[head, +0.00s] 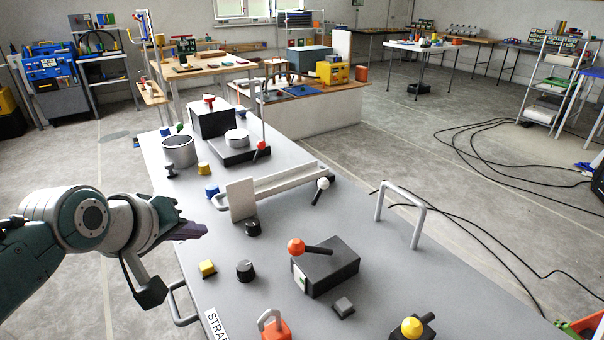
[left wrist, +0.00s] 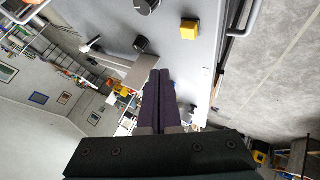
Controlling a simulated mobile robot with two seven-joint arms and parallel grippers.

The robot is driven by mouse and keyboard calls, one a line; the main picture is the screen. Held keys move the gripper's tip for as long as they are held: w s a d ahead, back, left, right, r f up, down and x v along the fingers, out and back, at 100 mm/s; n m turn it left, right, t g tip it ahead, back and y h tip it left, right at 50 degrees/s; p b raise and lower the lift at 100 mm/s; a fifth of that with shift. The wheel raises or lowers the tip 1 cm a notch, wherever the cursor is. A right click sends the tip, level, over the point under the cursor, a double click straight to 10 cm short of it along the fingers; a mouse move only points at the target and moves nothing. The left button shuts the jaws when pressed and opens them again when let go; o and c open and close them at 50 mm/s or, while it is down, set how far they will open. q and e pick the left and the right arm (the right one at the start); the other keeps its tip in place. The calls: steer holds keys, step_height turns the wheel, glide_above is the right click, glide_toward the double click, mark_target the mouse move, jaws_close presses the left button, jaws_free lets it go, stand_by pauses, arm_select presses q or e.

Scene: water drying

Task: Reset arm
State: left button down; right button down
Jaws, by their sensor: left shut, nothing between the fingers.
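My left gripper (head: 190,231) comes in from the left in the head view, beside the left edge of a long grey table (head: 215,265). Its dark purple fingers are together and empty, also seen in the left wrist view (left wrist: 160,85). My right gripper is in neither view. On the table, a yellow block (head: 207,268) and a black knob (head: 245,269) sit near the left edge. The yellow block also shows in the left wrist view (left wrist: 190,29). A black box with an orange-knobbed lever (head: 330,270) stands to the right of the knob.
A white bar fixture (head: 275,188) crosses the table behind. A metal handle (head: 404,205) rises at the right edge, another (head: 177,306) at the left edge. A metal pot (head: 179,150) stands at the far end. Black cables (head: 487,199) lie on the floor at right.

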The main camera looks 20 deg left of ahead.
arm_select(q)
steer(key=s+d+r+m+g+p, duration=0.1)
steer(key=s+d+r+m+g, duration=0.2)
steer(key=s, duration=0.6)
steer(key=s+d+r+m+g+p, duration=0.1)
steer(key=s+d+r+m, duration=0.25)
steer(key=s, duration=0.45)
steer(key=s+d+r+m+g+p, duration=0.25)
steer(key=s+m, duration=0.25)
steer(key=s, duration=0.4)
steer(key=w+p+v, duration=0.2)
steer(key=p+v, duration=1)
steer(key=w+r+p+v, duration=0.1)
steer(key=w+p+v, duration=0.2)
steer(key=p+v, duration=0.9)
steer(key=w+r+p+v, duration=0.1)
steer(key=w+p+v, duration=0.2)
steer(key=p+v, duration=0.9)
steer(key=shift+w+t+p, duration=0.3)
steer(key=shift+t+p, duration=0.15)
steer(key=shift+r, duration=0.1)
